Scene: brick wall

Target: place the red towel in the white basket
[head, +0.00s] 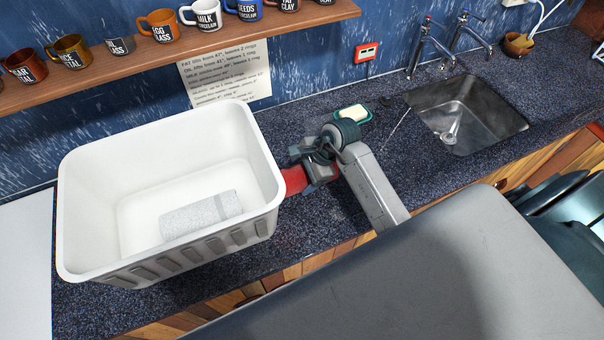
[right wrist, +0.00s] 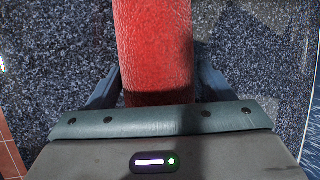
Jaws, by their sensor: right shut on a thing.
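The red towel (head: 293,181) is a rolled shape just right of the white basket, partly hidden by my gripper and the basket's rim. In the right wrist view the red towel (right wrist: 154,45) runs between the two fingers. My right gripper (head: 309,174) is shut on it over the counter, beside the basket's right wall. The fingers also show in the right wrist view (right wrist: 156,85). The white basket (head: 95,185) stands upright on the counter at the left. A grey-white rolled towel (head: 200,215) lies inside it. My left gripper is not in view.
A soap dish (head: 366,117) with soap sits behind my right arm. A sink (head: 490,120) with taps is at the right. A shelf (head: 130,50) with several mugs runs above the basket. Speckled counter (head: 300,225) is bare in front of the gripper.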

